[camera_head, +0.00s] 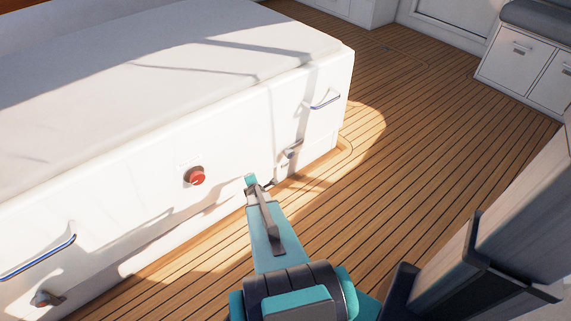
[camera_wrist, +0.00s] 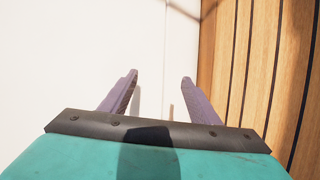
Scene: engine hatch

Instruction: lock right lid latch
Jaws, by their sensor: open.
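The right lid latch (camera_head: 291,152) is a small metal fitting low on the front of the white hatch box (camera_head: 130,215), near its right end and below the right handle. It is small and partly shaded, so I cannot tell its position. My gripper (camera_head: 262,184) is close to the box front, just left of and below the latch in the head view. In the wrist view my gripper (camera_wrist: 159,78) has its two purple fingers apart, with nothing between them. The white panel (camera_wrist: 75,50) lies ahead, and I cannot make out the latch there.
A red knob (camera_head: 195,176) sits mid-front on the box. Chrome handles stick out at right (camera_head: 325,100) and left (camera_head: 38,258), with another latch (camera_head: 46,298) at lower left. The wooden deck (camera_head: 410,150) is clear to the right. White cabinets (camera_head: 530,65) stand at the back right.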

